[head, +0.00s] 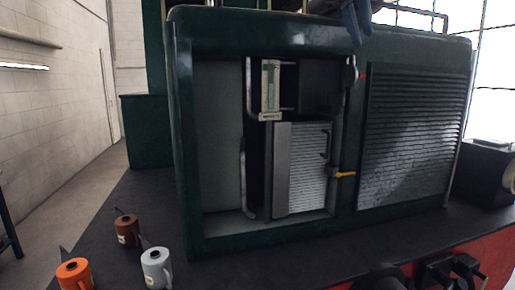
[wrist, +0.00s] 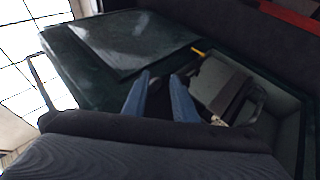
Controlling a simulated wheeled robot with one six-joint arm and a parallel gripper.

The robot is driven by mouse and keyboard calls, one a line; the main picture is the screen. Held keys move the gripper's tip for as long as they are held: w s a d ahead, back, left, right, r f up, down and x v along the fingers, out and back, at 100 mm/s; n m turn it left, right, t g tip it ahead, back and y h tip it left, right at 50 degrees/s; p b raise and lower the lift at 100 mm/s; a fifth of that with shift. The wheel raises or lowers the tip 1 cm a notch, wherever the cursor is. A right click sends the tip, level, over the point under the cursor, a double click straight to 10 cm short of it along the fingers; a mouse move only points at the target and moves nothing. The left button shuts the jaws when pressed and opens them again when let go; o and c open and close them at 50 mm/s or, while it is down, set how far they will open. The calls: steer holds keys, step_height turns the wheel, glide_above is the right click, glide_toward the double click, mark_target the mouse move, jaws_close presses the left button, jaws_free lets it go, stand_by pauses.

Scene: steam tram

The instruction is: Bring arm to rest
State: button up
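My gripper (head: 356,22) shows at the top of the head view, in front of the upper edge of the dark green tram body (head: 270,40). In the wrist view my gripper (wrist: 162,82) has two blue fingers with a clear gap between them and nothing held. The fingers point toward the green body, between the slatted panel (wrist: 130,45) and the open compartment (wrist: 250,85). The fingertips look apart from any surface, though the head view cuts off most of the arm.
Orange (head: 74,274), brown (head: 127,229) and grey (head: 156,267) cans stand on the dark deck at front left. A dark cylinder box (head: 488,165) stands at right.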

steer(key=s+a+f+g+y+b, duration=0.1)
steer(key=a+f+y+b, duration=0.1)
steer(key=f, duration=1.7)
steer(key=s+a+f+g+y+b, duration=0.1)
steer(key=a+f+g+y+b, duration=0.15)
steer(key=f, duration=1.65)
steer(key=s+a+f+m+g+y+b, duration=0.1)
steer(key=s+f+m+b, duration=0.1)
steer(key=s+f, duration=0.8)
steer(key=s+a+f+m+g+b, duration=0.1)
steer(key=s+f+m+b, duration=0.1)
steer(key=s+f, duration=0.8)
step_height(320, 180, down, 9)
steer(key=shift+s+r+m+y, duration=0.1)
steer(key=shift+s+m+y, duration=0.2)
steer(key=shift+m+y, duration=0.1)
steer(key=shift+s, duration=0.1)
